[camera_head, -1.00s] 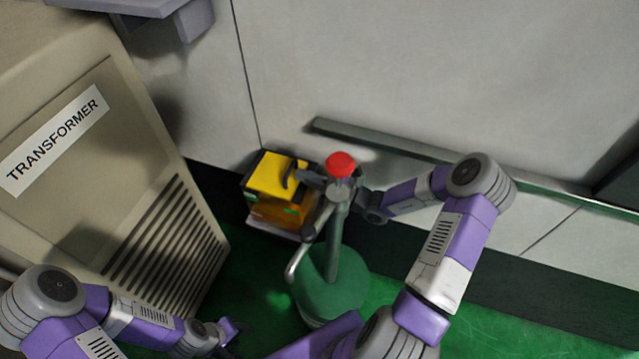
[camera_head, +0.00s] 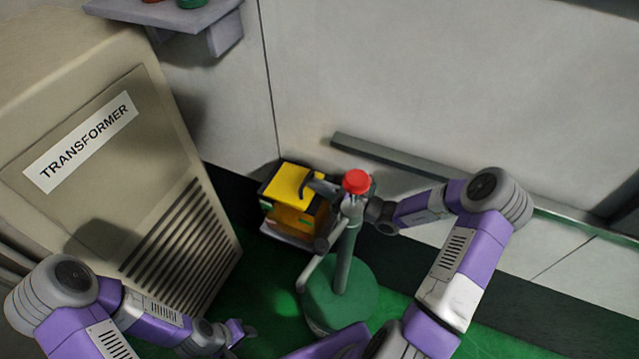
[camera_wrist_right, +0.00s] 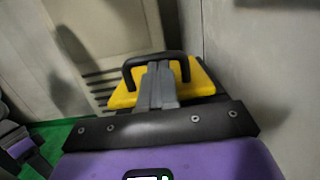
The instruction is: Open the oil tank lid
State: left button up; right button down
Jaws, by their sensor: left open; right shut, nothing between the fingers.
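The oil tank appears to be the yellow and orange box (camera_head: 291,218) on the floor by the wall. Its yellow lid (camera_head: 285,180) has a dark curved handle (camera_head: 303,184). My right gripper (camera_head: 313,185) is shut and empty, with its fingertips at the handle. In the right wrist view, the shut fingers (camera_wrist_right: 157,75) reach over the yellow lid (camera_wrist_right: 122,98) to the black handle (camera_wrist_right: 131,72). I cannot tell whether they touch it. My left gripper (camera_head: 245,330) is open and low in front of the transformer, away from the tank.
A green stand (camera_head: 340,295) with a red top (camera_head: 356,181) is close in front of my right wrist. The beige transformer cabinet (camera_head: 120,170) fills the left side. A grey rail (camera_head: 385,155) runs along the wall. A shelf (camera_head: 160,12) juts out at upper left.

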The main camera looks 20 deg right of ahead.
jog(key=shift+w+a+r+g+h+p, duration=0.2)
jog(key=shift+r+p, duration=0.4)
jog(key=shift+p, duration=0.5)
jog(key=shift+w+a+r+g+h+p, duration=0.1)
jog(key=shift+r+g+h+p, duration=0.25)
jog(key=shift+r+p, duration=0.55)
jog(key=shift+w+a+r+g+h+p, duration=0.15)
jog(key=shift+r+g+h+p, duration=0.15)
jog(key=shift+p, duration=1)
jog(key=shift+w+a+r+p, duration=0.25)
jog(key=shift+w+r+p, duration=0.1)
jog(key=shift+r+p, duration=0.25)
jog(key=shift+w+a+r+p, duration=0.25)
jog(key=shift+w+r+p, duration=0.05)
jog(key=shift+r+p, duration=0.3)
